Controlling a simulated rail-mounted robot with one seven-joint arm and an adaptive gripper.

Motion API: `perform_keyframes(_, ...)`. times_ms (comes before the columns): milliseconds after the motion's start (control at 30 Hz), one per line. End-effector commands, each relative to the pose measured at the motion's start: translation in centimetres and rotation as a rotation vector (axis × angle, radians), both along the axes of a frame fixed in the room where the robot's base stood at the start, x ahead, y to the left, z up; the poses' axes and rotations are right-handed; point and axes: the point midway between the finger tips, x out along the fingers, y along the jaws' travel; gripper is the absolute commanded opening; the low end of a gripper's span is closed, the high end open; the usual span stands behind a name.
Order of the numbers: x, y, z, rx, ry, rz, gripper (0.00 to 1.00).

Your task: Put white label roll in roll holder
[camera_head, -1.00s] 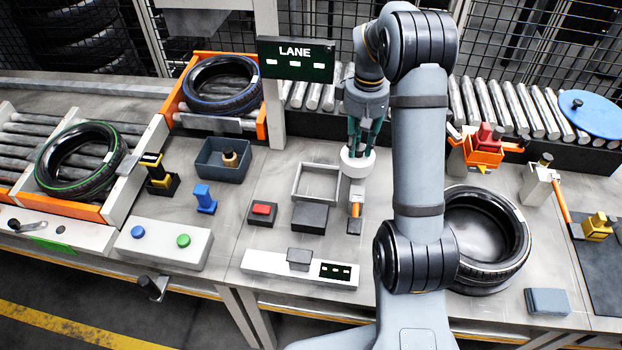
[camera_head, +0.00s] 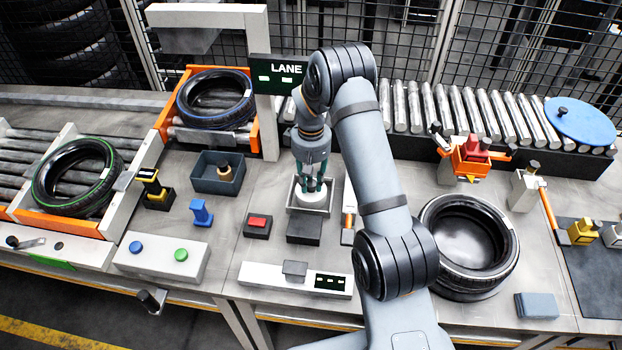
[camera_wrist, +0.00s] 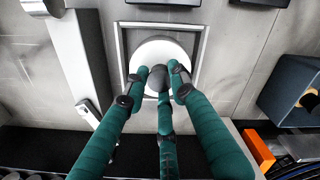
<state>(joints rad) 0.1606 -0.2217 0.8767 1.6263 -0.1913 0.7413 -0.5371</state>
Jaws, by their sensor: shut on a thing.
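The white label roll (camera_head: 313,203) is a short white cylinder lying level below my fingers. My gripper (camera_head: 313,184) is shut on the roll. The roll holder (camera_head: 293,192) is an open square frame with pale grey walls. In the head view the roll lies within the holder's outline. In the wrist view the white roll (camera_wrist: 151,47) is ringed by the holder's walls (camera_wrist: 122,50), beside three green fingers (camera_wrist: 158,78). I cannot tell whether the roll touches the holder's floor. The fingers hide part of the roll.
A dark grey block (camera_head: 304,231) stands just in front of the holder. A red button box (camera_head: 258,226) is to its left, and a narrow strip with an orange handle (camera_head: 348,220) to its right. The LANE sign (camera_head: 282,72) stands behind.

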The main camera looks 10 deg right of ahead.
Motion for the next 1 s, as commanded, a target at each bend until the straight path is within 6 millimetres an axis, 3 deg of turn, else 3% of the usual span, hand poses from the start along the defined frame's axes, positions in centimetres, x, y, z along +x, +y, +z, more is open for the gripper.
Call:
perform_keyframes(300, 0.04, 0.00, -0.42, 0.000, -0.001, 0.000, 0.00)
perform_keyframes(333, 0.02, 0.00, -0.42, 0.000, -0.001, 0.000, 0.26)
perform_keyframes(633, 0.01, 0.00, -0.28, 0.000, -0.001, 0.000, 0.43)
perform_keyframes(1000, 0.03, 0.00, 0.33, 0.000, -0.001, 0.000, 0.44)
